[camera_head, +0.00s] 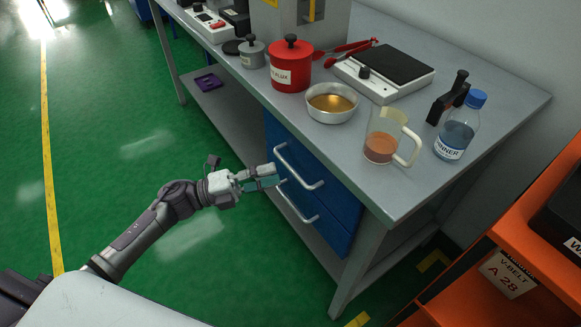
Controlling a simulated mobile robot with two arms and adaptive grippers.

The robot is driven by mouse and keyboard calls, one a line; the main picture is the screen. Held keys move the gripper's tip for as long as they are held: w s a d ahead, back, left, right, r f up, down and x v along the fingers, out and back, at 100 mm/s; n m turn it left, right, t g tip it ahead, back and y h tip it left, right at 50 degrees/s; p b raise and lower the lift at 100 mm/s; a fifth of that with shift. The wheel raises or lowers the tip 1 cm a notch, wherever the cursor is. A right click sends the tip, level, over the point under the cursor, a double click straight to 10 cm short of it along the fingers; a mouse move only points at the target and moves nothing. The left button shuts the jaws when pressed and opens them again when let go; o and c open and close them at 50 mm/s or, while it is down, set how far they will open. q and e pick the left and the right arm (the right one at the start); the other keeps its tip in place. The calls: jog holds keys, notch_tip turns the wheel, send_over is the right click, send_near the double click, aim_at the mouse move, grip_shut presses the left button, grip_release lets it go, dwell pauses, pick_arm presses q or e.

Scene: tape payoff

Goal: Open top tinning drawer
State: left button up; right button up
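A blue drawer unit (317,168) hangs under the near edge of the grey workbench. Its top drawer has a pale bar handle (300,174), and a lower drawer has a similar handle (293,206). Both drawer fronts look flush with the unit. My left gripper (277,175) comes in from the left, its fingertips close to the top drawer's handle. Its fingers look parted, with a teal pad showing, and nothing shows held between them. I cannot tell whether the tips touch the handle. My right gripper is not in view.
On the workbench (500,114) stand a red flux pot (291,72), a metal pan (332,115), a beaker (382,147), a thinner bottle (457,135) and a hot plate (385,78). An orange shelf (530,240) stands at the right. Green floor is clear at left.

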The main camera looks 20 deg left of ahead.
aim_at(291, 168)
pick_arm(q)
jog(key=x, duration=0.5)
jog(key=shift+w+d+r, duration=0.1)
jog(key=shift+w+d, duration=0.05)
jog(key=shift+d, duration=0.15)
grip_shut()
